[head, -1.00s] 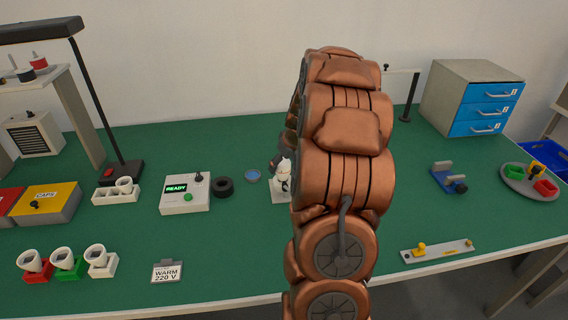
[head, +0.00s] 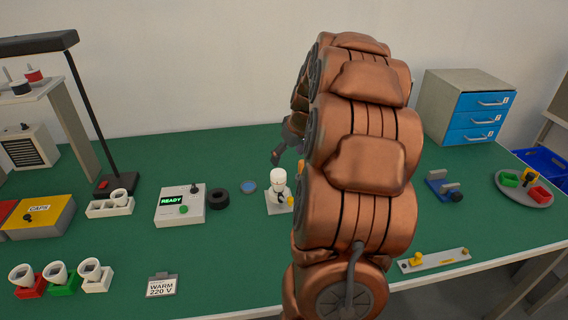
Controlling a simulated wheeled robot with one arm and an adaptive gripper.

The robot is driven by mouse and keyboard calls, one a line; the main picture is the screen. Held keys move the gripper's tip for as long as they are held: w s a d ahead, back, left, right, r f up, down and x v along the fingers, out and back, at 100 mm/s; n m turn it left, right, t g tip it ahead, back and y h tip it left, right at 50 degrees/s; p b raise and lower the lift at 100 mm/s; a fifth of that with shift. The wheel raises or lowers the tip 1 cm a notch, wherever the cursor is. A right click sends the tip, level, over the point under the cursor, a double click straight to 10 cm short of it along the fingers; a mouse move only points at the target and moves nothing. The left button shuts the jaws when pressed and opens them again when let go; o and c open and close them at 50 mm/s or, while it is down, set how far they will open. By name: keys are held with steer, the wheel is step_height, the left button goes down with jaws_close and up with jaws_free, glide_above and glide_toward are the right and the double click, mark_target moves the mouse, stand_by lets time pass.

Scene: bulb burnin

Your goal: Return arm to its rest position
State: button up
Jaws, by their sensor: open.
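My copper-coloured arm rises through the middle of the head view and hides part of the bench behind it. My gripper (head: 276,152) shows as a dark grey shape at the left of the upper arm links, above the bench. It is open, and I see nothing held in it. A white bulb in a small socket stand (head: 279,188) stands upright on the green bench below and in front of the gripper, apart from it. The arm covers the stand's right side.
The tester box (head: 181,206) reads READY. Beside it are a black ring (head: 219,198) and a blue disc (head: 248,187). Coloured sockets (head: 62,279) and a WARM 220 V sign (head: 161,286) are front left. A blue-drawer cabinet (head: 440,100) and round tray (head: 524,191) are right.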

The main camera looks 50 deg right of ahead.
steer(key=shift+s+a+r, duration=0.1)
steer(key=shift+s+r, duration=0.2)
steer(key=shift+r, duration=0.35)
steer(key=shift+a, duration=0.1)
steer(key=s+a+n+g+y, duration=0.1)
steer(key=s+a, duration=0.2)
steer(key=a, duration=0.9)
steer(key=s+a+g+y, duration=0.1)
steer(key=s+a+g, duration=0.1)
steer(key=a, duration=1)
steer(key=s+a+f+g, duration=0.1)
steer(key=s+a, duration=0.5)
steer(key=s, duration=0.4)
steer(key=s+a+f+g+h, duration=0.1)
steer(key=s+a+g, duration=0.1)
steer(key=s+a, duration=0.4)
steer(key=s, duration=0.4)
steer(key=shift+a+f+n, duration=0.2)
steer(key=shift+f+n, duration=0.05)
steer(key=shift+n, duration=0.15)
steer(key=shift+c, duration=0.2)
